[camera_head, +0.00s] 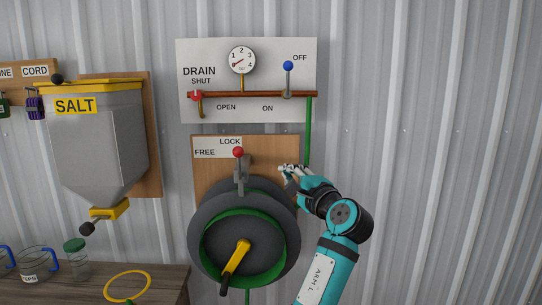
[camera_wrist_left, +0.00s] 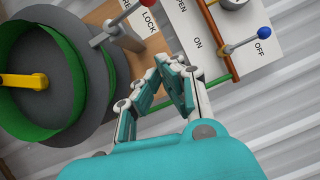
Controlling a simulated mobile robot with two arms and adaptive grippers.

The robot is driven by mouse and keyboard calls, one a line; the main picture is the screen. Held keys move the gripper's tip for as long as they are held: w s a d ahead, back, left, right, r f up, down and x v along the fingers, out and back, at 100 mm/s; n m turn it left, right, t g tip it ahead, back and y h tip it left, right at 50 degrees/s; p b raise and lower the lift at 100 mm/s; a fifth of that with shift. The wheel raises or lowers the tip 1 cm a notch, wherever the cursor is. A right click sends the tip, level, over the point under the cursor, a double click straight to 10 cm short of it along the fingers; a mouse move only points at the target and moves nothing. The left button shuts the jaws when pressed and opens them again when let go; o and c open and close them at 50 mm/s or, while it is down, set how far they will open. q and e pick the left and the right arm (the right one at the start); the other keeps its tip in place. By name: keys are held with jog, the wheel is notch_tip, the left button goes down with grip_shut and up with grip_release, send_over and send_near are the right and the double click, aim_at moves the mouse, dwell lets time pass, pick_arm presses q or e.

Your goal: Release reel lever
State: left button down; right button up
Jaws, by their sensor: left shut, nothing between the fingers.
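The reel lever (camera_head: 238,171) is a grey bar with a red ball on top, above the dark hose reel (camera_head: 196,235). It stands about upright, its ball beside the LOCK label (camera_head: 230,142); the FREE label (camera_head: 205,153) lies to its left. In the left wrist view the lever (camera_wrist_left: 107,35) is at the top, its red ball cut by the frame edge. My left gripper (camera_head: 285,171) is shut and empty, right of the lever and apart from it, by the board's right edge. It also shows in the left wrist view (camera_wrist_left: 172,64). My right gripper is out of view.
Above is a white panel (camera_head: 210,57) with a gauge (camera_head: 242,60), a red drain handle (camera_head: 197,96) and a blue-knobbed valve (camera_head: 288,67). A green hose (camera_head: 308,138) runs down behind my gripper. A yellow reel crank (camera_head: 237,257) sticks out below. A salt hopper (camera_head: 95,150) hangs left.

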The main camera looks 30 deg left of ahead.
aim_at(239, 165)
pick_arm(q)
jog(key=w+a+r+p, duration=0.1)
jog(key=a+p, duration=0.4)
jog(key=a, duration=0.6)
jog(key=shift+w+a+r, duration=0.2)
jog(key=shift+w+r, duration=0.15)
jog(key=shift+w, duration=0.35)
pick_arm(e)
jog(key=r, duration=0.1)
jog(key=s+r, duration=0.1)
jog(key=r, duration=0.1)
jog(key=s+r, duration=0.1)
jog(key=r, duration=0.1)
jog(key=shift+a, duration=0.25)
